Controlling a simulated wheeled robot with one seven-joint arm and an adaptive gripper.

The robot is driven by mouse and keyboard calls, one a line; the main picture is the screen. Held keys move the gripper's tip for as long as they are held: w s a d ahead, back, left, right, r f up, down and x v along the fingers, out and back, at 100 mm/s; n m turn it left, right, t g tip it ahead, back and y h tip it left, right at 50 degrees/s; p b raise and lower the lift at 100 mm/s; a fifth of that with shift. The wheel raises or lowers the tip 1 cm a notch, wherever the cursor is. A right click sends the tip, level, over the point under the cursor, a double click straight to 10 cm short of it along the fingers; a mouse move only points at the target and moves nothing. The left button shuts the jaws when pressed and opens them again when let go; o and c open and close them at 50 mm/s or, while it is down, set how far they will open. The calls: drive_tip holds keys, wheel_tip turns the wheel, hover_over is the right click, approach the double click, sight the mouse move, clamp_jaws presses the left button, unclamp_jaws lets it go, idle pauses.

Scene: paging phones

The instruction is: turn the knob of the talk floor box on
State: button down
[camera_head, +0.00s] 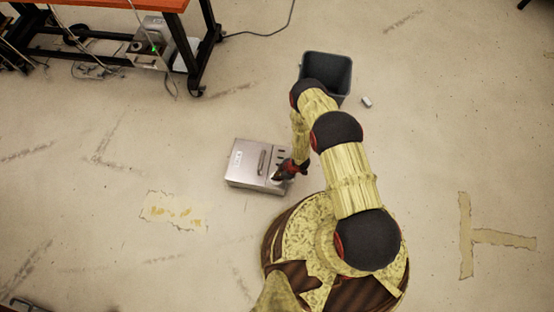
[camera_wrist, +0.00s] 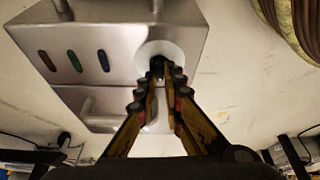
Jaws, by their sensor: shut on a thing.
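The talk floor box (camera_head: 247,162) is a silver metal box on the floor, left of my base in the head view. In the wrist view the box (camera_wrist: 110,25) fills the upper left, with three coloured slots, a handle and a white round dial plate (camera_wrist: 174,50). The knob (camera_wrist: 157,62) is a small dark piece at the plate's middle, mostly hidden by my fingers. My gripper (camera_wrist: 160,78) is shut on the knob, its fingertips meeting there. In the head view my gripper (camera_head: 279,174) is at the box's right end.
A dark open bin (camera_head: 336,72) stands behind my arm, with a small pale object (camera_head: 367,102) on the floor beside it. An orange-topped table (camera_head: 120,4) with black legs and cables is at the upper left. Floor left of the box is clear, with a worn patch (camera_head: 174,211).

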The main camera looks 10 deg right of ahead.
drive_tip(key=m, duration=0.2)
drive_tip(key=m+t, duration=0.1)
drive_tip(key=m, duration=0.1)
drive_tip(key=shift+a+m+t+h, duration=0.1)
drive_tip(key=shift+m+t+h, duration=0.2)
drive_tip(key=m, duration=0.2)
drive_tip(key=m+t+h, duration=0.1)
drive_tip(key=m, duration=0.2)
drive_tip(key=shift+h, duration=0.3)
drive_tip(key=shift+m, duration=0.3)
drive_tip(key=c, duration=1.9)
unclamp_jaws()
drive_tip(key=v, duration=1.2)
drive_tip(key=shift+s, duration=0.15)
drive_tip(key=shift+f, duration=0.1)
